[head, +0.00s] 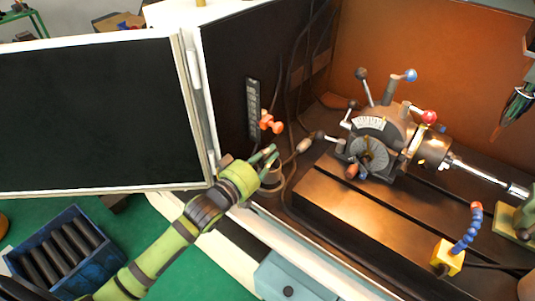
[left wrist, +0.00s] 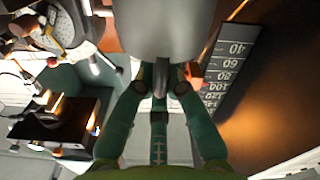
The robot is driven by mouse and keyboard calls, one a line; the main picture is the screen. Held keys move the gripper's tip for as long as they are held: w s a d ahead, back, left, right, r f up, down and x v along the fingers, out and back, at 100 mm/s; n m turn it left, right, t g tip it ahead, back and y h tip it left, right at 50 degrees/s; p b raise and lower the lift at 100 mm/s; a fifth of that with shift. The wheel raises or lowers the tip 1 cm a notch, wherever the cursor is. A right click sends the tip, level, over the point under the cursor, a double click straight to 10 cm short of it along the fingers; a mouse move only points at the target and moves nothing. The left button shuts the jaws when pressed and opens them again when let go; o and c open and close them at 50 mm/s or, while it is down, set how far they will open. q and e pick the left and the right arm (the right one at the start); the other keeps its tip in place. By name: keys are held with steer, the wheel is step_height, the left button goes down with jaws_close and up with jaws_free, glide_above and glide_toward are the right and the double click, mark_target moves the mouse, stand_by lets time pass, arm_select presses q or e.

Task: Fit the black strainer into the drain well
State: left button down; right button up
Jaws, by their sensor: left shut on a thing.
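My left gripper (head: 265,158) has dark green fingers and reaches in over the left edge of the machine bed. It is shut on the strainer (head: 271,175), a dark grey-brown cylinder just below the fingertips. In the left wrist view the strainer (left wrist: 160,35) shows as a large grey rounded body, with its small knob between the fingertips (left wrist: 160,85). A dark rounded edge shows under the strainer in the head view. I cannot tell whether this is the drain well or whether the strainer touches it. My right gripper is not in view.
The indexing chuck (head: 375,145) with levers stands on the slotted bed (head: 350,205) to the right. An orange-red knob (head: 271,123), a numbered scale (head: 253,108) and hanging cables are close behind the gripper. A blue crate (head: 62,252) is lower left; an open door panel (head: 95,115) stands left.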

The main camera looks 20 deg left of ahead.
arm_select(q)
steer(key=shift+r+p, duration=0.1)
steer(key=shift+p, duration=0.5)
stand_by(0.6)
steer(key=shift+f+b, duration=1.3)
steer(key=shift+f, duration=0.8)
steer(key=c, duration=1.2)
jaws_free()
steer(key=v, duration=1.2)
